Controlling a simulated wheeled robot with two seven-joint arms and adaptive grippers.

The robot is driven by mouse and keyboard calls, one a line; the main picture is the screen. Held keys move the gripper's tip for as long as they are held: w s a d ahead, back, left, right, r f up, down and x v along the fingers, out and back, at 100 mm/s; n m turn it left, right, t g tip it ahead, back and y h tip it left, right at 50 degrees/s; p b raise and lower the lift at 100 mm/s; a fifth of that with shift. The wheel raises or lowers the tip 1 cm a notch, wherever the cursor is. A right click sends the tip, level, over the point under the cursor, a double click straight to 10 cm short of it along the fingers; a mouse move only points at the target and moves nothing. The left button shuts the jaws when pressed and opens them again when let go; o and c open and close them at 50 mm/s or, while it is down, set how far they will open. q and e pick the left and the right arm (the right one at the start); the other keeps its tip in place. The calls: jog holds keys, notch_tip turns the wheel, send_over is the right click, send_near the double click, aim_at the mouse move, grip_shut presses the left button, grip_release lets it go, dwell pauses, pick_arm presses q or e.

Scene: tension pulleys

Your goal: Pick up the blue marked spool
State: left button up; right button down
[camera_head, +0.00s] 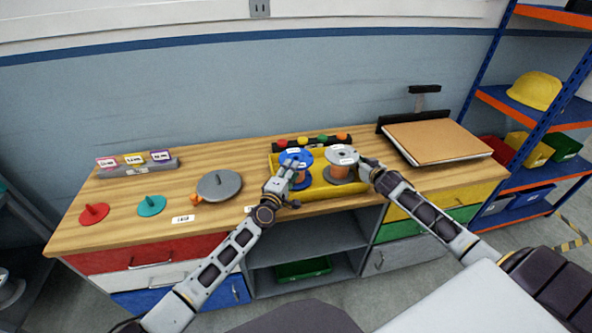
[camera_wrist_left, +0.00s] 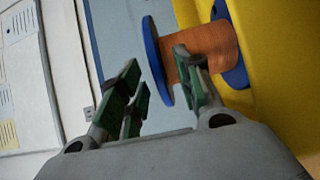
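The blue marked spool (camera_head: 297,157), with blue flanges and a copper-coloured winding, stands in a yellow tray (camera_head: 322,192) on the workbench. My left gripper (camera_head: 287,172) is open at the spool's near left side. In the left wrist view its green-padded fingers (camera_wrist_left: 160,82) are spread; one finger overlaps the copper winding (camera_wrist_left: 208,52), and the blue flange edge shows between the fingers. I cannot tell whether they touch. A grey-flanged spool (camera_head: 342,156) stands to the right in the tray. My right gripper (camera_head: 367,168) is beside it; its fingers are too small to read.
A grey disc (camera_head: 218,185), a teal disc (camera_head: 151,206) and a red disc (camera_head: 93,214) lie to the left. A holder with coloured pieces (camera_head: 312,141) is behind the tray. A board on a stand (camera_head: 437,141) is at right. Open bench lies between the discs and the labelled block (camera_head: 137,168).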

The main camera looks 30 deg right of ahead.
dwell(0.5)
pick_arm(q)
grip_shut()
jog(key=shift+r, duration=0.15)
